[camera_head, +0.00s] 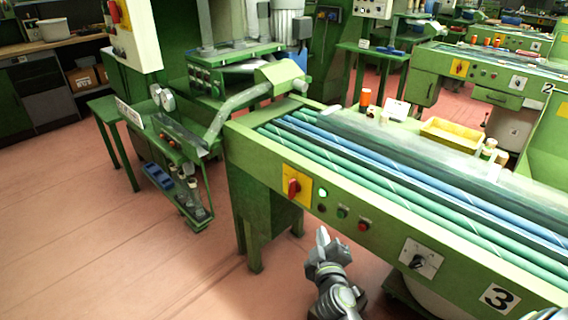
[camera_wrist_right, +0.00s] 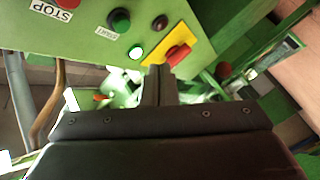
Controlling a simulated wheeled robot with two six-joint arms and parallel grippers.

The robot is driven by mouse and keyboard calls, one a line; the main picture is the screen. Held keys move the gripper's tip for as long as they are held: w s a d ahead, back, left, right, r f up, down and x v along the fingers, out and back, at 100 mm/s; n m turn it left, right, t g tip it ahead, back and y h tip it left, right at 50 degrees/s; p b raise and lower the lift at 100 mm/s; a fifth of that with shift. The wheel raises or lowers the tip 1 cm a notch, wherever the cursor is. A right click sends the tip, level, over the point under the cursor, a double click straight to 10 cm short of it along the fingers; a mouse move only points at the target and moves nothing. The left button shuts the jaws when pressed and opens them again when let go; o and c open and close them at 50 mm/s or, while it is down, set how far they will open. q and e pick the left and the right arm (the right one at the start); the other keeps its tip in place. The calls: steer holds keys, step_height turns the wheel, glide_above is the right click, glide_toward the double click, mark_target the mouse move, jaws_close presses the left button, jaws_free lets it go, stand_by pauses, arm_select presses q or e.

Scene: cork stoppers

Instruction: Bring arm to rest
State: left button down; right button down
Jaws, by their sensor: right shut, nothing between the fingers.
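My right gripper (camera_head: 322,238) is in the lower middle of the head view, pointing up toward the front panel of the green machine (camera_head: 262,147). Its fingers are together with nothing between them. In the right wrist view the closed fingers (camera_wrist_right: 158,82) show just below the yellow plate with the red rotary switch (camera_wrist_right: 178,54). The same red switch (camera_head: 292,188) shows in the head view, left of a lit green light (camera_head: 323,193). I cannot tell whether the fingertips touch the panel. My left gripper is not in view.
The panel also has a green button (camera_head: 341,212), a red button (camera_head: 363,226) and a black knob (camera_head: 420,261). A yellow tray (camera_head: 450,136) stands on the machine's far side. Open reddish floor (camera_head: 120,250) lies to the left. A green side table (camera_head: 100,107) stands farther back.

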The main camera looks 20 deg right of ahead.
steer(key=s+f+m+g+y+p, duration=0.15)
steer(key=s+f+g, duration=0.4)
steer(key=f, duration=0.85)
steer(key=s+f+g+y+p, duration=0.2)
steer(key=s+f, duration=0.6)
steer(key=f, duration=0.6)
steer(key=s+f+m+g+y+p, duration=0.1)
steer(key=s+f, duration=0.5)
steer(key=s, duration=0.9)
steer(key=s+f+m+g+y+p, duration=0.1)
steer(key=s+f+m+g, duration=0.2)
steer(key=s, duration=1.1)
step_height(320, 180, down, 4)
steer(key=a+g, duration=0.1)
steer(key=g, duration=0.2)
steer(key=shift+s, duration=0.35)
steer(key=shift+f+m, duration=0.1)
steer(key=shift+m, duration=0.15)
